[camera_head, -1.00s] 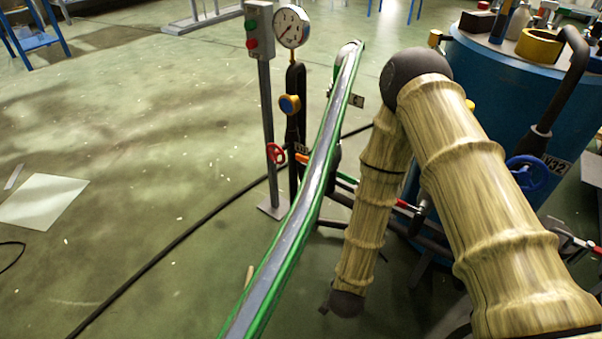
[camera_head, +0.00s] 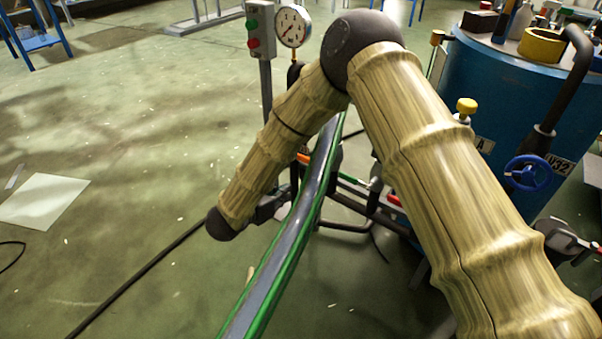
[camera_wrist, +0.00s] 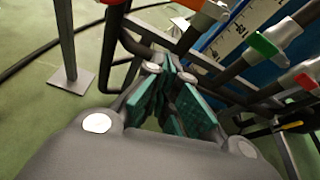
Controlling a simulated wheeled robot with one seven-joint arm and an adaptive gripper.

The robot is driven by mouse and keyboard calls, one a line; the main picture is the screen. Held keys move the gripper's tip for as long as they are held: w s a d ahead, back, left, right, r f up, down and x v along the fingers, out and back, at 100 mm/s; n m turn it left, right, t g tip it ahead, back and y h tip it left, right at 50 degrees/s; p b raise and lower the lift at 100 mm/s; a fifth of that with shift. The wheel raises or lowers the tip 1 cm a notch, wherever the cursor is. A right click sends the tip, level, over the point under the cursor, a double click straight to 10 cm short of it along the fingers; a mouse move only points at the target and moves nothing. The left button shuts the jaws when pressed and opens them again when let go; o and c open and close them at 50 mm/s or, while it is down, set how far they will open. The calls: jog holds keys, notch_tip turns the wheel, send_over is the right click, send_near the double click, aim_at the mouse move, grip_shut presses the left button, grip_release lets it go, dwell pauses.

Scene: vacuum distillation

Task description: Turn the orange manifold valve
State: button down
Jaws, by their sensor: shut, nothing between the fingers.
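An orange piece (camera_head: 303,158), which looks like the manifold's orange valve handle, shows just beside my arm in the head view. My arm and the green-edged curved strip cover much of the area around it. No contact with a handle is visible.
A blue drum (camera_head: 490,100) with a blue handwheel (camera_head: 528,173) stands at the right. A gauge (camera_head: 293,27) and a red-green button box (camera_head: 260,30) stand behind my arm. A hose crosses the floor; open floor lies at the left.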

aim_at(310, 161)
jog(key=w+d+f+m+b, duration=0.1)
jog(key=w+d+f+b, duration=0.2)
jog(key=w+d+b, duration=0.3)
jog(key=shift+w+a+r, duration=0.2)
jog(key=shift+w+r, duration=0.05)
jog(key=shift+r, duration=0.5)
jog(key=shift+w+a+r, duration=0.15)
jog(key=shift+w+r, duration=0.15)
jog(key=shift+r, duration=0.4)
jog(key=shift+w+a+r, duration=0.2)
jog(key=shift+w+r, duration=0.05)
jog(key=shift+r, duration=0.5)
jog(key=shift+r, duration=0.1)
